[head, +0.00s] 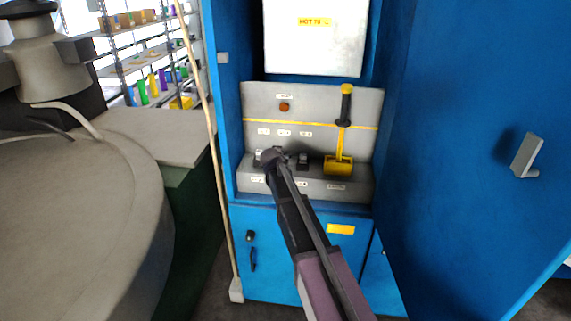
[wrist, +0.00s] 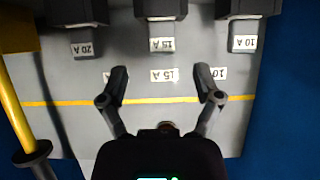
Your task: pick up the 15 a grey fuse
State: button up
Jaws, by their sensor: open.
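In the wrist view, which shows the panel upside down, the dark grey 15 A fuse (wrist: 161,9) sits at the top middle, cut off by the frame edge. A "15 A" label shows on the light piece just below it. My gripper (wrist: 161,78) is open and empty, its two fingers apart on either side of the panel's "15 A" label. The fuse lies beyond the fingertips, centred between them, and is not between the fingers. In the head view my gripper (head: 274,156) is at the fuse row and hides much of the middle of it.
Dark blocks labelled 20 A (wrist: 76,11) and 10 A (wrist: 246,8) flank the fuse. A yellow-and-black lever (head: 342,125) stands right of the row. The blue cabinet (head: 222,120) encloses the panel, with its open door (head: 460,110) at right. A pole (head: 213,140) leans at left.

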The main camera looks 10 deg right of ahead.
jog(key=shift+w, duration=0.15)
jog(key=shift+b+x, duration=1.2)
jog(key=shift+x, duration=1.35)
grip_shut()
